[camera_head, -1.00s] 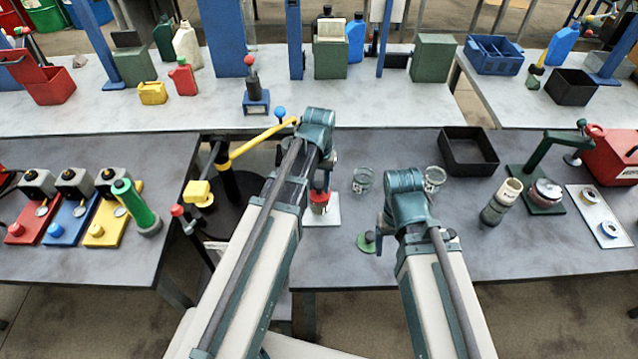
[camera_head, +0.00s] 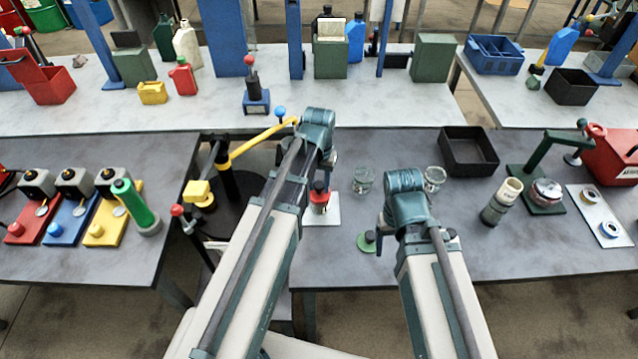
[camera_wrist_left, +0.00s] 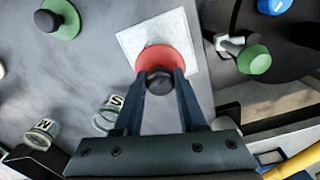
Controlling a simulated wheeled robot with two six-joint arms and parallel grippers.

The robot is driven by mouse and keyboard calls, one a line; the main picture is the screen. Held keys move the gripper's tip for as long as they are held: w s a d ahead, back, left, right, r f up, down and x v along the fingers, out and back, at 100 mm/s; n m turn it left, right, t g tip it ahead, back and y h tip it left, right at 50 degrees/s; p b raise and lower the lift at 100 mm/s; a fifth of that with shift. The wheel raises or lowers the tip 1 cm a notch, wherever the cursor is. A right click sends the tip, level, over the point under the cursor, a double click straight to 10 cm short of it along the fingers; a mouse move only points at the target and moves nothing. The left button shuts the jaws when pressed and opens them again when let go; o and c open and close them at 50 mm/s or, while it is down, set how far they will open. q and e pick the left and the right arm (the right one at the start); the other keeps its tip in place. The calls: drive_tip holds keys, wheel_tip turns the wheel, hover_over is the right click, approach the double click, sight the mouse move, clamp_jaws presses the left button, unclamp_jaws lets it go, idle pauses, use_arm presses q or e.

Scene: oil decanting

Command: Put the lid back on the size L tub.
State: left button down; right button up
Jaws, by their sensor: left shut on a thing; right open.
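My left gripper (camera_wrist_left: 160,73) is shut on the black knob (camera_wrist_left: 159,82) of a red lid (camera_wrist_left: 164,58). In the head view the red lid (camera_head: 319,196) is over a white square plate (camera_head: 333,216), below my left gripper (camera_head: 325,168). The wrist view looks down on the lid, so a tub under it is hidden; I cannot tell whether the lid is seated. Clear tubs marked S (camera_wrist_left: 108,113) and M (camera_wrist_left: 42,134) stand to the left there. No L mark shows. My right gripper (camera_head: 404,203) is open, its fingers mostly hidden by its wrist.
A green lid with a black knob (camera_head: 367,241) lies near the table's front edge. A black tray (camera_head: 470,152) stands behind to the right. A yellow-armed stand (camera_head: 230,165) is left of my left arm. Grey table (camera_head: 340,262) is free in front.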

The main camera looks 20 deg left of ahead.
use_arm(q)
drive_tip(key=shift+f, duration=0.1)
idle(0.7)
unclamp_jaws()
idle(0.4)
drive_tip(key=shift+r+p, duration=3.5)
drive_tip(key=shift+r, duration=0.05)
clamp_jaws()
